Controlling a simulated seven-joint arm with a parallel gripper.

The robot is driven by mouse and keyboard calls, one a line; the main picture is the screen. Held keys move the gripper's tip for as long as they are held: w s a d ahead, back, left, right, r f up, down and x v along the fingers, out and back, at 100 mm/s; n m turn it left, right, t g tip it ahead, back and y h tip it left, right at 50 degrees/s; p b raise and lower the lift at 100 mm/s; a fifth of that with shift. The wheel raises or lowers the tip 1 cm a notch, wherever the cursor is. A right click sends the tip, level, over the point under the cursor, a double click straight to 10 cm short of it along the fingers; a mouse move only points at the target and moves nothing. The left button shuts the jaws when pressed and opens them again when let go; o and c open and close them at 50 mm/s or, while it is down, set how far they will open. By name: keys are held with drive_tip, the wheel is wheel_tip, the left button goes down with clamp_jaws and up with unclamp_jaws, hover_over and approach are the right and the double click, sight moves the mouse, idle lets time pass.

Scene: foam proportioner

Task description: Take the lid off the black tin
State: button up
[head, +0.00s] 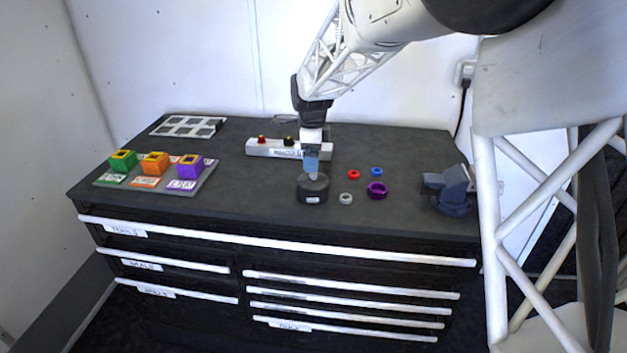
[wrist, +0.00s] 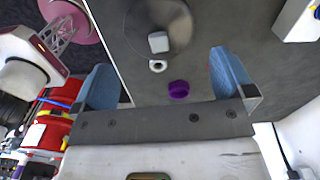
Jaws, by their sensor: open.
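The black tin (head: 313,192) stands upright on the dark bench top, with a small white label on its front. Its round dark lid (wrist: 160,18) has a pale grey block-like knob (wrist: 158,42) and appears seated on the tin. My gripper (head: 312,161) points down just above the tin in the head view. In the wrist view my gripper (wrist: 160,62) shows two blue fingers spread wide with nothing held, and the knob lies ahead of the gap between them. In the head view the fingers partly hide the knob.
Right of the tin lie a grey ring (head: 346,199), a purple ring (head: 377,189), a red ring (head: 353,174) and a blue ring (head: 377,171). A vise (head: 449,190) stands at the right. A white bar with knobs (head: 262,149) is behind; a tray with coloured boxes (head: 140,186) is left.

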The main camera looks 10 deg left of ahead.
sight(312, 175)
drive_tip(key=shift+f, duration=0.55)
drive_tip(key=shift+s+f, duration=0.1)
drive_tip(key=shift+f, duration=2.55)
drive_tip(key=c, duration=1.1)
drive_tip(key=shift+f, duration=0.1)
drive_tip(key=shift+c, duration=1.2)
